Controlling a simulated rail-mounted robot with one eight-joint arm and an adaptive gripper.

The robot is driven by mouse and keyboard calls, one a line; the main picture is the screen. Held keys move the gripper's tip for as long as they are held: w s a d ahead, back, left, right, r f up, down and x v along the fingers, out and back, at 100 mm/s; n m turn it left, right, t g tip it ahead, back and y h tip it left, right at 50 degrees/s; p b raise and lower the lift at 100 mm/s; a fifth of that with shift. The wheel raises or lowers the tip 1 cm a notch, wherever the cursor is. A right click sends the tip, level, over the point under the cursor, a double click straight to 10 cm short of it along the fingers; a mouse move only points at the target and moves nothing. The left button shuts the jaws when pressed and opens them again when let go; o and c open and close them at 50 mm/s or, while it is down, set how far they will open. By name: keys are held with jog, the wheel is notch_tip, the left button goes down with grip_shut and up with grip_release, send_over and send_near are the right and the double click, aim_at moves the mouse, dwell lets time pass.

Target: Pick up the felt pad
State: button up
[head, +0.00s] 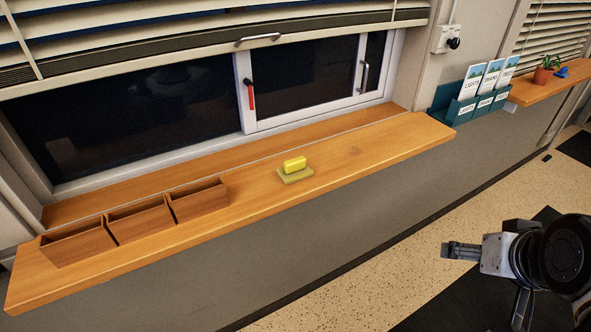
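A flat, square olive-green pad, which looks like the felt pad (290,178), lies on the wooden sill below the window. A yellow block (295,164) sits on top of it and covers much of its upper face. The pad's front edge and corners show. My gripper (452,250) is at the lower right, over the floor, well apart from the sill and the pad. It is seen from the side and points left. Its fingers overlap in this view, so I cannot tell whether it is open or shut.
A wooden tray with three compartments (140,220) stands left on the sill (380,145). The sill is bare right of the pad. A teal leaflet holder (470,108) is at its right end. A potted plant (543,74) stands on another shelf. The window frame (300,118) rises behind.

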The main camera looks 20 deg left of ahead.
notch_tip(320, 180, up, 5)
jog(key=n+g+y+p, duration=0.3)
jog(key=n+g+p, duration=0.1)
jog(key=n+p, duration=0.4)
send_over(296, 160)
jog(key=s+d+b, duration=0.1)
jog(key=s+d, duration=0.2)
jog(key=s, duration=0.1)
jog(key=n, duration=0.1)
jog(key=x, duration=0.6)
jog(key=shift+w+a+f, duration=0.15)
jog(key=shift+a+f, duration=0.15)
jog(key=shift+a, duration=0.05)
jog(key=shift+w+d+p+x, duration=0.15)
jog(key=shift+p+x, duration=0.25)
jog(key=shift+x, duration=0.75)
jog(key=shift+w+d+p+x, duration=0.15)
jog(key=shift+p+x, duration=0.2)
jog(key=shift+x, duration=0.8)
jog(key=shift+w+a+f, duration=0.1)
jog(key=shift+a+f, duration=0.1)
jog(key=shift+f, duration=0.5)
